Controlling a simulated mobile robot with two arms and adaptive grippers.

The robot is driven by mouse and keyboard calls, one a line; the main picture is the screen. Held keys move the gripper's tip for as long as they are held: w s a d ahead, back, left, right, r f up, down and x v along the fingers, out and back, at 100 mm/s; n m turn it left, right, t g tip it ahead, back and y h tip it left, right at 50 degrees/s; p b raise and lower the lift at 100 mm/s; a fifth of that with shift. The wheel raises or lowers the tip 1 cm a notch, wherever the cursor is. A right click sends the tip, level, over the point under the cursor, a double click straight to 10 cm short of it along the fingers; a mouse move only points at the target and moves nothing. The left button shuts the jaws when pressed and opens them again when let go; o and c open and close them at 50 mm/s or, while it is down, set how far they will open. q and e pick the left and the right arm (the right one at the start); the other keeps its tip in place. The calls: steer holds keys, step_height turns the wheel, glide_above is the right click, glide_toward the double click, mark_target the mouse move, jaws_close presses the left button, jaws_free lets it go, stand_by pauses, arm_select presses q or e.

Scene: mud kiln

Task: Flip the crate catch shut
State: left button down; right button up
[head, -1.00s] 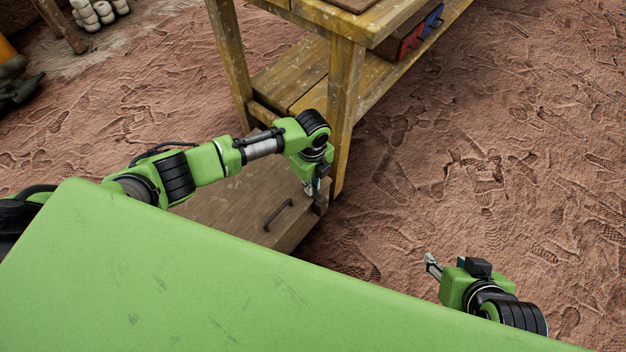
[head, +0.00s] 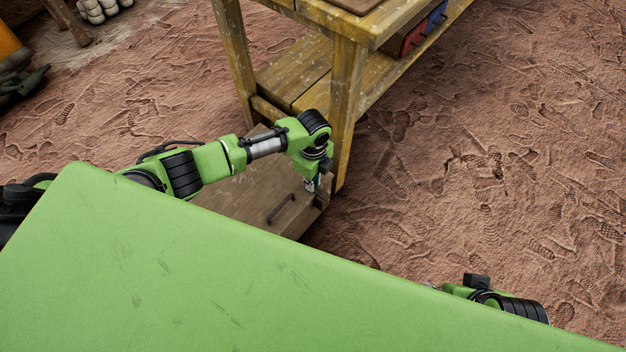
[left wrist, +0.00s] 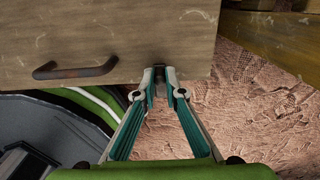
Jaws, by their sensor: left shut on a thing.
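The wooden crate (head: 245,199) stands on the ground beside a workbench leg, its dark handle (head: 281,209) facing up. My left gripper (head: 312,187) points down at the crate's right corner. In the left wrist view the crate's board (left wrist: 110,30) fills the top left, with the handle (left wrist: 75,70) on it. There my left gripper (left wrist: 160,72) is shut at the board's lower edge on a small dark piece, apparently the catch (left wrist: 160,69), mostly hidden between the fingertips. My right gripper (head: 436,287) is almost wholly hidden behind my green body.
The workbench (head: 345,110) stands right behind the crate, its leg close to my left gripper. Red and blue things (head: 424,32) lie on its lower shelf. Open footprinted ground (head: 480,170) stretches to the right.

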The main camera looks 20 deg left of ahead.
arm_select(q)
steer(key=c, duration=2.1)
jaws_free()
step_height(320, 180, up, 12)
